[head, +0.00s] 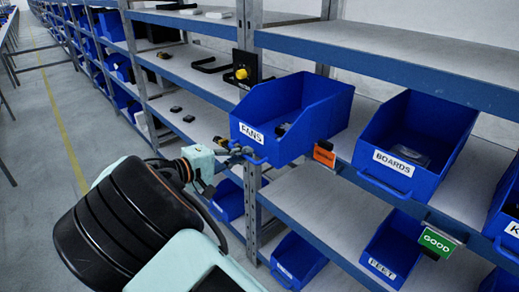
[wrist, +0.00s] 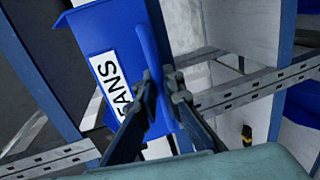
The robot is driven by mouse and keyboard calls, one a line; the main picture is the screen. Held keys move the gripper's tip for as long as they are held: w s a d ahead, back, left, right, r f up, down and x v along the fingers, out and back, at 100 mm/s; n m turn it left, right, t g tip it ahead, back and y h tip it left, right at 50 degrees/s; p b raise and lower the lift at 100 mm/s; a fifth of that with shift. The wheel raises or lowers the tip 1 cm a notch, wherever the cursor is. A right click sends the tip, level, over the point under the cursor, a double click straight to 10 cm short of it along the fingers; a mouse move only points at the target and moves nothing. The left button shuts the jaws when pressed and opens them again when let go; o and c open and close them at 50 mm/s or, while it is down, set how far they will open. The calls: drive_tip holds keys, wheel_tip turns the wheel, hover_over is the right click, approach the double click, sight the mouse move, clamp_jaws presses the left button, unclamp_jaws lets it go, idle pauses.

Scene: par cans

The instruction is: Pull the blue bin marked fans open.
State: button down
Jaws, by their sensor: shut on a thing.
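The blue bin marked FANS (head: 285,115) is on the middle shelf in the head view and juts out past the shelf's front edge. Its white label (head: 251,132) faces the aisle, and small dark items show inside. My gripper (head: 244,155) is at the lower front of this bin, shut on its front handle. In the wrist view, my gripper's fingers (wrist: 162,90) close around the bin's blue handle (wrist: 165,115), beside the FANS label (wrist: 111,85). The fingers hide part of the handle.
A blue bin marked BOARDS (head: 415,140) stands to the right on the same shelf. An orange tag (head: 324,153) and a green GOOD tag (head: 437,241) hang on the shelf edge. A metal upright (head: 252,200) stands just below the fans bin. The aisle floor (head: 45,130) at left is clear.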

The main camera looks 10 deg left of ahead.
drive_tip(key=v, duration=0.2)
drive_tip(key=f+v, duration=0.1)
drive_tip(key=v, duration=0.1)
drive_tip(key=shift+s, duration=0.1)
drive_tip(key=c, duration=2.1)
unclamp_jaws()
drive_tip(key=shift+a+r, duration=0.1)
drive_tip(key=v, duration=1.2)
